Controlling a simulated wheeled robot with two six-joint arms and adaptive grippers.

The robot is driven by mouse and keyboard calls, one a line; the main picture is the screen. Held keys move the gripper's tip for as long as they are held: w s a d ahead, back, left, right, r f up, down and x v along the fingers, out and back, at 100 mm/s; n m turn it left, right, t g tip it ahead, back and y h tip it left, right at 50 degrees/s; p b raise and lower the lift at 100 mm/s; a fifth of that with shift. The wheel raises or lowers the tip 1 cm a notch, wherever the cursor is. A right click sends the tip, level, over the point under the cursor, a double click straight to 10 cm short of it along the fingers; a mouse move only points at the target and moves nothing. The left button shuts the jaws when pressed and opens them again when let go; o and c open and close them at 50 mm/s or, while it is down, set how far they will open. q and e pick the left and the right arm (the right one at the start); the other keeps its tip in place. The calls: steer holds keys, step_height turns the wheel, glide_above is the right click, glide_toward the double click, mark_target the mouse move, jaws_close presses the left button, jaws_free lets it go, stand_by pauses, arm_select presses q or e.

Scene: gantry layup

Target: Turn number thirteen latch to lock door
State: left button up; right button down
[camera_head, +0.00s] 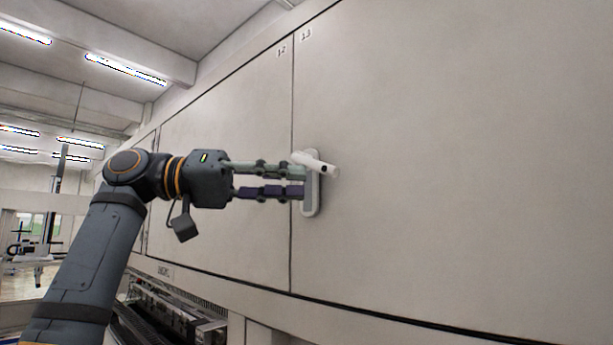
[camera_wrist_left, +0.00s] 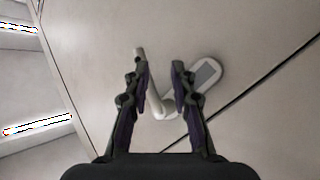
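The number thirteen door (camera_head: 450,170) is a large pale panel marked 13, right of a vertical seam. Its latch has a rounded plate (camera_head: 311,200) by the seam and a white handle (camera_head: 318,162) that sticks out to the right, tilted slightly down. My left gripper (camera_head: 303,180) is at the latch, coming from the left, with its two fingers apart. In the left wrist view the fingers (camera_wrist_left: 160,63) are open, with part of the handle (camera_wrist_left: 157,105) showing between them and its end by the left finger. Contact cannot be told. The plate (camera_wrist_left: 207,73) lies partly behind the right finger.
The number twelve door (camera_head: 225,110) is left of the seam and looks flush with door thirteen. A ledge and dark rail-like equipment (camera_head: 165,310) lie below the panels. The panel face to the right of the latch is clear.

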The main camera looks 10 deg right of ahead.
arm_select(q)
steer(key=w+a+f, duration=0.1)
steer(key=a, duration=0.7)
steer(key=shift+f, duration=0.15)
stand_by(0.3)
steer(key=shift+w, duration=0.1)
steer(key=w+a, duration=0.1)
steer(key=a, duration=1)
steer(key=shift+w+a, duration=0.25)
steer(key=shift+a, duration=0.15)
